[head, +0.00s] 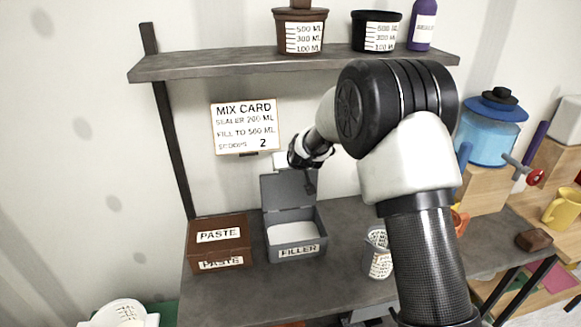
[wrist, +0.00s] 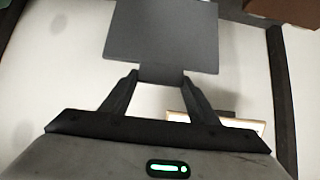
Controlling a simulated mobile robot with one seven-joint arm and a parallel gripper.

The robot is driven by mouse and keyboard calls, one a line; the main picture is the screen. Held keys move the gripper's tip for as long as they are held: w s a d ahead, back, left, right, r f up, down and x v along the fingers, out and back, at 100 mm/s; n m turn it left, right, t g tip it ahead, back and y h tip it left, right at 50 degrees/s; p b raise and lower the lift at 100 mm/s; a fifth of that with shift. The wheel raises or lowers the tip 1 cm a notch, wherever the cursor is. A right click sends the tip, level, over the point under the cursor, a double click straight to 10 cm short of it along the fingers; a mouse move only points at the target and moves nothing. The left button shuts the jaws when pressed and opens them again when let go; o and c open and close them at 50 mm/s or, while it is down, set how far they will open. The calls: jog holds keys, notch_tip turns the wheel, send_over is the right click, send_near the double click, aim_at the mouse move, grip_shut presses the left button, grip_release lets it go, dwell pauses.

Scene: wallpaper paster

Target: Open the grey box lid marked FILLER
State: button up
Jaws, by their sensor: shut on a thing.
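The grey box (head: 298,242) marked FILLER stands on the counter with white material inside. Its grey lid (head: 287,189) is raised, standing roughly upright at the back of the box. In the wrist view the lid (wrist: 160,35) is a flat dark panel with a narrow tab at its edge. My gripper (wrist: 160,76) is shut on that tab, one finger on each side.
The brown PASTE box (head: 220,242) stands close on the left, closed. A labelled cup (head: 377,252) stands to the right. A mix card (head: 245,127) hangs on the wall behind, under a shelf (head: 290,65) holding containers. A blue-tinted dispenser (head: 487,130) is farther right.

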jog(key=shift+w+r, duration=0.2)
jog(key=shift+r, duration=0.25)
jog(key=o, duration=1.5)
jog(key=shift+c, duration=0.2)
jog(key=shift+o, duration=0.2)
jog(key=shift+s+f, duration=0.1)
jog(key=shift+f, duration=0.1)
jog(key=shift+s, duration=0.1)
jog(key=v, duration=1.7)
jog(key=shift+b, duration=0.4)
jog(key=shift+s, duration=0.15)
